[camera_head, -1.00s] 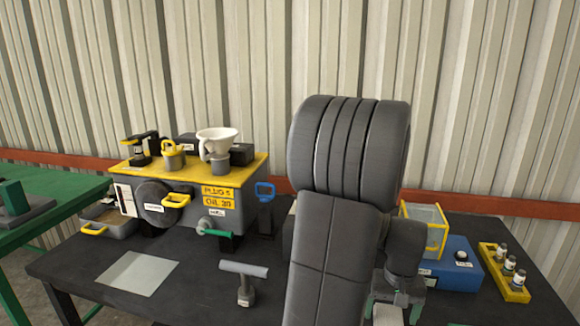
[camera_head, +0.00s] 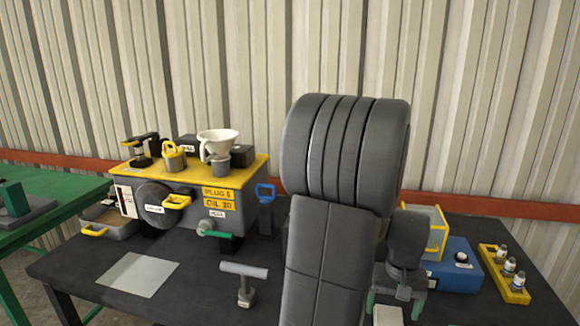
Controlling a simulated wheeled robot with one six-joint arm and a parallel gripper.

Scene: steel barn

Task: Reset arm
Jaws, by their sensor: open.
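My arm stands large in the middle of the head view and hides part of the table behind it. My gripper (camera_head: 398,298) shows low beside the arm, to its right, above the dark table (camera_head: 195,305).
A grey and yellow machine (camera_head: 240,185) with a white funnel (camera_head: 217,143) on top stands at the left. A T-handled tool (camera_head: 244,283) and a pale sheet (camera_head: 138,274) lie in front. A blue box (camera_head: 455,268) and a yellow vial rack (camera_head: 500,270) are at the right.

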